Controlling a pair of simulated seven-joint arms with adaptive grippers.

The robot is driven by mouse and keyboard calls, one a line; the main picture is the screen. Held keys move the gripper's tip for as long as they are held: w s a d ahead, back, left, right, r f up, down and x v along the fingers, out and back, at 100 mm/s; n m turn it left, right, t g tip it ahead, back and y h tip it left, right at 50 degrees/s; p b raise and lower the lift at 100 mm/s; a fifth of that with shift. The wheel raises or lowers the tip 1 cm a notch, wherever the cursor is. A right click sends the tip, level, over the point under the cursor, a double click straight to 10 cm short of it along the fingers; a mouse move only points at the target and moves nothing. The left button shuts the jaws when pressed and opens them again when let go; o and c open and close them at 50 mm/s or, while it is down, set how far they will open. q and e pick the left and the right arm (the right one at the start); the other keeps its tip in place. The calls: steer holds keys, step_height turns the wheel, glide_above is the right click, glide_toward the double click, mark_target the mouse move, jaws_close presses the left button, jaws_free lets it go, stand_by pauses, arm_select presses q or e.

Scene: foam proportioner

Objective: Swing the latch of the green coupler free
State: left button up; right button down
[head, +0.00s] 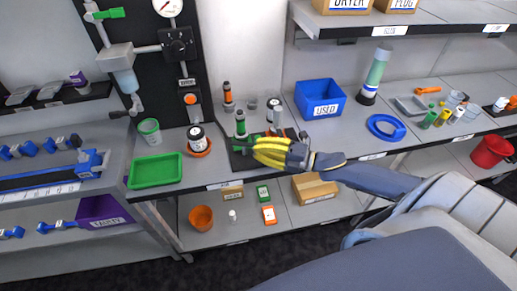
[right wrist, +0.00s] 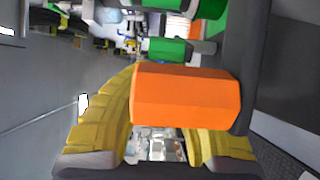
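Green parts (right wrist: 170,48) show at the top of the right wrist view, but I cannot tell which belong to the coupler. My right gripper (head: 256,152) has yellow fingers and is low over the plate, just right of and in front of the coupler. In the right wrist view an orange block-shaped part (right wrist: 187,96) lies across the spread fingers (right wrist: 165,120) and covers part of the right one. Contact is unclear. My left gripper is out of view.
A blue bin (head: 320,100) and a blue ring (head: 386,127) are behind and right. A green tray (head: 155,171) and a jar (head: 196,137) are left. A dark upright part (right wrist: 240,65) stands close by the orange part. A lower shelf holds a cardboard box (head: 314,188).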

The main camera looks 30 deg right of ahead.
steer(key=shift+w+d, duration=0.1)
steer(key=shift+d, duration=0.1)
steer(key=s+a, duration=0.1)
steer(key=a, duration=0.2)
steer(key=shift+s, duration=0.4)
steer(key=shift+s+a+f, duration=0.1)
steer(key=shift+s, duration=0.2)
steer(key=s+d, duration=0.3)
steer(key=d, duration=0.5)
steer(key=shift+s+d, duration=0.25)
steer(key=shift+d, duration=0.15)
